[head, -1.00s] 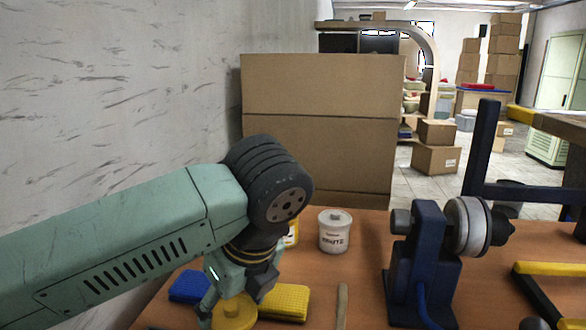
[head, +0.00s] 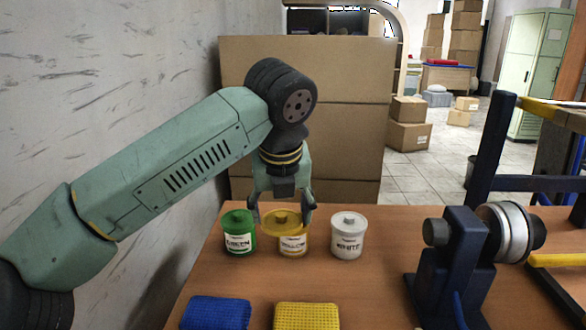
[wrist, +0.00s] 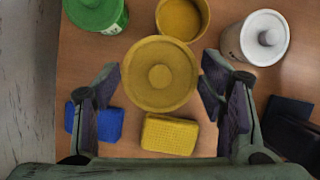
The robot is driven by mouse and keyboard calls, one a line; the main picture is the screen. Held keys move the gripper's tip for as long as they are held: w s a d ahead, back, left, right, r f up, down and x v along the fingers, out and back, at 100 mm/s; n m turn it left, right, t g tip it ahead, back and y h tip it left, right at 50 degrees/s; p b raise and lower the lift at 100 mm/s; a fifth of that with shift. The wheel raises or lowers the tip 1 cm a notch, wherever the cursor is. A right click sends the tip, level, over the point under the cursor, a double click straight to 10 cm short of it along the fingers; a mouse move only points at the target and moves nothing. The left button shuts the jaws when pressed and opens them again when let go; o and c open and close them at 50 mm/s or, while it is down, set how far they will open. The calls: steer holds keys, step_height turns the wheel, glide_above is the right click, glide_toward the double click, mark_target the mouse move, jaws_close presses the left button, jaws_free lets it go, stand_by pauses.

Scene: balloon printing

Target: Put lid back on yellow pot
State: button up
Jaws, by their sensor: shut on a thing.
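The round yellow lid (wrist: 160,75) with a central knob is held between the two fingers of my gripper (wrist: 161,88). In the head view, the lid (head: 281,217) and my gripper (head: 282,208) are at the yellow pot (head: 293,245), overlapping its top; contact cannot be told there. In the wrist view, the yellow pot (wrist: 182,18) is open and empty-looking. The lid partly overlaps its near rim and is not centred over the opening, offset towards the bottom of the picture. The lid looks roughly level.
A lidded green pot (head: 238,232) stands left of the yellow pot and a lidded white pot (head: 348,236) right of it. Blue (head: 216,313) and yellow (head: 306,316) sponges lie nearer. A dark blue machine (head: 455,260) is at right. A cardboard box (head: 300,120) is behind.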

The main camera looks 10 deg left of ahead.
steer(key=w+r+m+h+p, duration=0.1)
steer(key=w+r+m, duration=0.1)
steer(key=w+m, duration=0.45)
step_height(320, 180, down, 6)
steer(key=w+n+b, duration=0.1)
steer(key=n+b, duration=0.1)
steer(key=b, duration=0.2)
steer(key=shift+w+f+b, duration=0.1)
steer(key=shift+f+b, duration=0.05)
steer(key=shift+b, duration=0.45)
stand_by(2.2)
stand_by(0.4)
steer(key=o, duration=0.8)
steer(key=shift+d, duration=0.1)
steer(key=shift+o, duration=0.2)
steer(key=shift+o, duration=1.4)
